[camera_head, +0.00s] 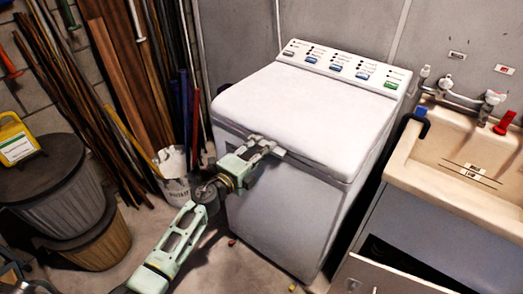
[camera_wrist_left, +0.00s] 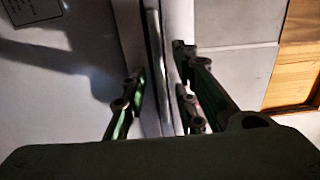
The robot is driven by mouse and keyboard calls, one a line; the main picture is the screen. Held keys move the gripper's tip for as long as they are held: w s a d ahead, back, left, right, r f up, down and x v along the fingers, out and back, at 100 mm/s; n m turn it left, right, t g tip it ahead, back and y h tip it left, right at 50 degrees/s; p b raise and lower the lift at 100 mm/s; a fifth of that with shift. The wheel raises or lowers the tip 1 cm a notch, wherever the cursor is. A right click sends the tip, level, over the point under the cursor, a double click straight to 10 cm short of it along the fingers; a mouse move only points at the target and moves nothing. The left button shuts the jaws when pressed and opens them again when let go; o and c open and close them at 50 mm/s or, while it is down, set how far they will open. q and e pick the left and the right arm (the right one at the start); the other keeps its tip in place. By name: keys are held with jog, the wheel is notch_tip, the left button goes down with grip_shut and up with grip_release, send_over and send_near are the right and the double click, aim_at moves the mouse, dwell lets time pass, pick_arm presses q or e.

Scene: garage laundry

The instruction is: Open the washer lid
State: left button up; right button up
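The white washer (camera_head: 285,205) stands in the middle of the head view. Its lid (camera_head: 305,110) lies flat and looks closed below the control panel. My left gripper (camera_head: 267,148) is at the lid's front edge, left of the middle of that edge. In the left wrist view my left gripper (camera_wrist_left: 158,78) has its fingers spread apart. A narrow pale upright strip with a dark seam runs between them, and I cannot tell whether either finger touches it. My right gripper is in neither view.
The control panel (camera_head: 345,65) rises at the washer's back. A beige sink (camera_head: 465,150) is close on the right. A white bucket (camera_head: 173,180), wood planks (camera_head: 130,75) and lidded bins (camera_head: 55,195) stand on the left. Some floor in front of the washer is clear.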

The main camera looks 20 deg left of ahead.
pick_arm(q)
jog(key=shift+c, duration=0.2)
grip_shut()
dwell(0.4)
